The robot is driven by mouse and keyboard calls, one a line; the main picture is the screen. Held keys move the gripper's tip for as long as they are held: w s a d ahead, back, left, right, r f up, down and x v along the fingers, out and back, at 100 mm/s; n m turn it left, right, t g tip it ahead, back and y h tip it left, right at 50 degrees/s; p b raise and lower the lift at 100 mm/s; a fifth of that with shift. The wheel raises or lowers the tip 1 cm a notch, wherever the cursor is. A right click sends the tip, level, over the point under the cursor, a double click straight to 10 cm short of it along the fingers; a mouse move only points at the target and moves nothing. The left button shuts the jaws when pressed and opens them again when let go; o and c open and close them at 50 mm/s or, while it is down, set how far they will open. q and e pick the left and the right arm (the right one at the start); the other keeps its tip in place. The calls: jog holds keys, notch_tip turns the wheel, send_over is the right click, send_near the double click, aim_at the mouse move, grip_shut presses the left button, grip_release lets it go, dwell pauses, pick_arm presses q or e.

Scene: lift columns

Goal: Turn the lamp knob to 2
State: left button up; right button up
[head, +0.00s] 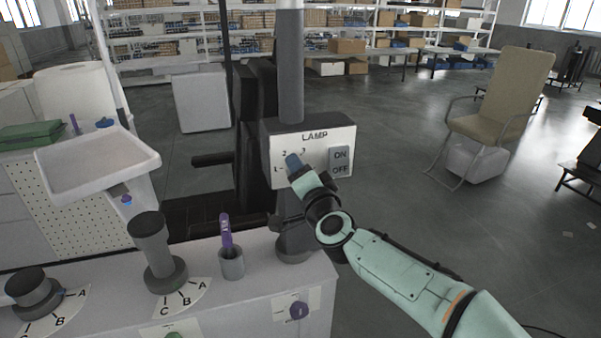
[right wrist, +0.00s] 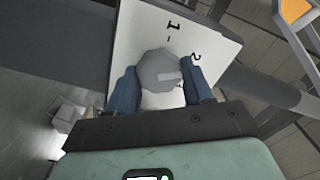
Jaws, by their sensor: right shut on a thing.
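The lamp panel (head: 311,146) is a white plate marked LAMP on a dark box on a grey post. The marks 1 and 2 show on the plate beyond the knob. My left gripper is out of view.
A grey ON/OFF switch (head: 340,161) is on the panel, right of my gripper. A white tray (head: 98,165) is at left.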

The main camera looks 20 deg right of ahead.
jog(key=o, duration=1)
jog(key=s, duration=1.3)
jog(key=shift+s+d+b, duration=0.2)
jog(key=shift+b, duration=0.2)
